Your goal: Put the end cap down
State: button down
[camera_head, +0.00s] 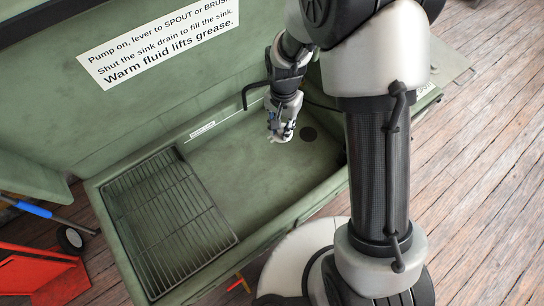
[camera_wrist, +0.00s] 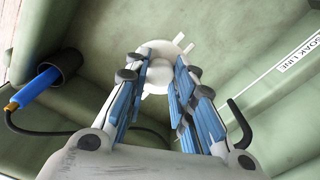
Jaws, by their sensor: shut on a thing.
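The end cap (camera_wrist: 162,49) is a pale, round piece with small tabs at its edge, in the upper middle of the wrist view. My gripper (camera_wrist: 161,70) is shut on it, with the blue-padded fingers on either side; they hide part of it. The cap shows there only as a small pale bit at the fingertips. I cannot tell whether it touches the sink floor.
A wire rack (camera_head: 170,222) covers the sink's left end. A black bent spout (camera_head: 252,90) stands at the back wall, close to my gripper. A blue-handled tool (camera_wrist: 38,88) in a black holder shows in the wrist view. The sink floor between rack and gripper is clear.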

aim_at(280, 162)
notch_tip(280, 162, down, 19)
jog(key=b, duration=0.5)
jog(key=shift+f, duration=0.15)
jog(key=shift+s+f, duration=0.1)
jog(key=c, duration=1.4)
grip_release()
jog(key=shift+o, duration=0.2)
